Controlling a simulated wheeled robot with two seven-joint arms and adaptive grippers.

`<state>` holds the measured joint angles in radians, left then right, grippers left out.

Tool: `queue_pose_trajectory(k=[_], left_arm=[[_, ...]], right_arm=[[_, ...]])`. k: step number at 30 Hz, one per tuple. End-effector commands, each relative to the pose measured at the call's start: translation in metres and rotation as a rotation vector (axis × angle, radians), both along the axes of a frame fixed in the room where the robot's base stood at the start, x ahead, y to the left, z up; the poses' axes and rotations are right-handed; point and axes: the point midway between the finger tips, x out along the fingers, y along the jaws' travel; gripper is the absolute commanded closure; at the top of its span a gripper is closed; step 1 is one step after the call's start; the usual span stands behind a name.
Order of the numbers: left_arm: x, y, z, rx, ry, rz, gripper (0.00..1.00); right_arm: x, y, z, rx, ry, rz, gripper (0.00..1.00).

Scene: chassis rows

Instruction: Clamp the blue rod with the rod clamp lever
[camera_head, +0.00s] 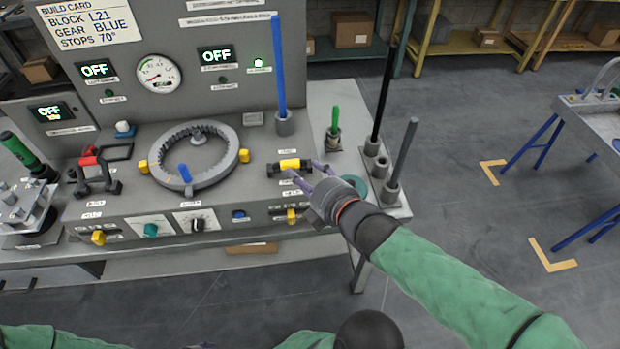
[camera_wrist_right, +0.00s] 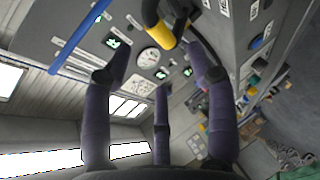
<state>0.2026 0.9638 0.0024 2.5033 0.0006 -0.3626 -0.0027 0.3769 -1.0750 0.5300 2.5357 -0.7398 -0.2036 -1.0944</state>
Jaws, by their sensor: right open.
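The blue rod (camera_head: 278,65) stands upright in a grey socket (camera_head: 284,123) on the bench console; part of it also shows in the right wrist view (camera_wrist_right: 77,42). The rod clamp lever, with a yellow grip and black ends (camera_head: 290,165), lies just in front of the socket. Its yellow grip (camera_wrist_right: 160,30) shows ahead of the fingers in the right wrist view. My right gripper (camera_head: 303,171) is open, its fingers spread close to the lever's right and front side; I cannot tell if they touch it. My left gripper is not in view.
A grey ring (camera_head: 232,168) with yellow blocks lies left of the lever. A green-handled tool (camera_head: 335,120), a black rod (camera_head: 384,95) and a grey rod (camera_head: 405,150) stand at the right. A red-handled clamp (camera_head: 90,160) is farther left. Knobs line the console front.

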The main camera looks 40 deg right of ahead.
Motion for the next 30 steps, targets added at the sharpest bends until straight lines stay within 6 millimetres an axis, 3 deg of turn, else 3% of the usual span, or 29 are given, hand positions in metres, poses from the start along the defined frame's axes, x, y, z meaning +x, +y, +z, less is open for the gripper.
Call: queue_pose_trajectory(k=[9, 30], left_arm=[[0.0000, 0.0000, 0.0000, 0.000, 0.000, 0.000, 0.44], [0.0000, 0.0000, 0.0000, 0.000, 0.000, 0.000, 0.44]], right_arm=[[-0.0094, 0.0004, 0.0026, -0.002, 0.002, -0.004, 0.43], [-0.0099, 0.0004, 0.0029, -0.001, 0.001, -0.005, 0.43]])
